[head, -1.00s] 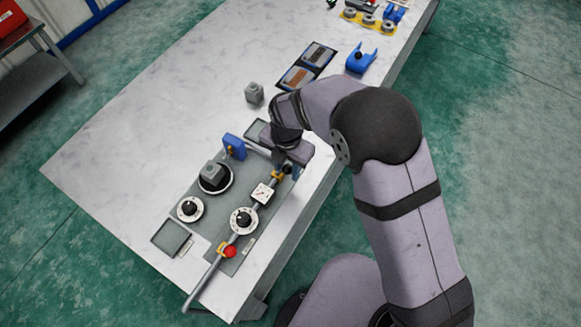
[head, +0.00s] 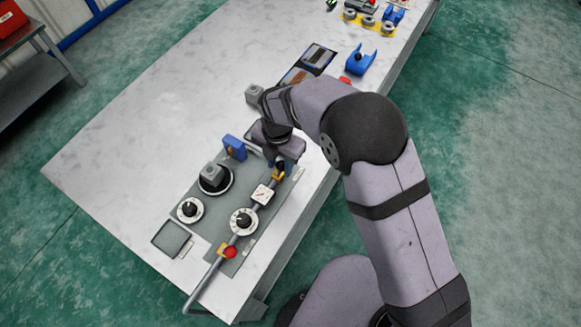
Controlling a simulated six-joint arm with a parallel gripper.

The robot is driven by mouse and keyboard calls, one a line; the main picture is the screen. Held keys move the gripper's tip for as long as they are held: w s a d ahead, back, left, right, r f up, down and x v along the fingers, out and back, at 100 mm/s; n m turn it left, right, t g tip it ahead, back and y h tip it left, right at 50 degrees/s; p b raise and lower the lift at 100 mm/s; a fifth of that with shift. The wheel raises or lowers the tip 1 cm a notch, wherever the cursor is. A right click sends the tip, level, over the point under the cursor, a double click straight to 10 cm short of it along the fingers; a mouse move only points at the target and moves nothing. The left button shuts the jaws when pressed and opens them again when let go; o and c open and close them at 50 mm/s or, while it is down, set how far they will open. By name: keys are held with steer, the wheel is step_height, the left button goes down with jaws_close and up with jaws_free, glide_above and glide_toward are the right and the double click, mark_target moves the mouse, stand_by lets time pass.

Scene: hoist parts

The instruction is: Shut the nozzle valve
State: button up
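A grey panel (head: 213,230) on the table carries a pipe line. A yellow valve fitting (head: 278,175) sits at the pipe's upper end. A second fitting with a red knob (head: 230,252) sits lower on the pipe. No label shows which one is the nozzle valve. My gripper (head: 281,165) points down at the upper yellow fitting, over or against its dark top part. Its fingers are small and partly hidden by my wrist, so I cannot tell whether they touch the fitting or are closed.
A round dial (head: 243,221) and a square gauge (head: 262,194) sit along the pipe. A grey block stands on a black round plate (head: 215,180). A blue bracket (head: 234,147) and a loose grey block (head: 254,94) stand near my wrist. The table's left side is clear.

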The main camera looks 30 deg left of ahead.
steer(key=shift+a+r, duration=0.1)
steer(key=shift+a, duration=0.55)
steer(key=shift+a+f+b, duration=0.15)
steer(key=shift+a, duration=0.35)
steer(key=shift+a+f+b, duration=0.15)
steer(key=shift+a, duration=0.35)
steer(key=shift+o, duration=0.7)
steer(key=shift+r, duration=0.15)
step_height(320, 180, up, 8)
steer(key=p, duration=0.5)
steer(key=shift+d+p, duration=0.15)
steer(key=shift+p, duration=0.2)
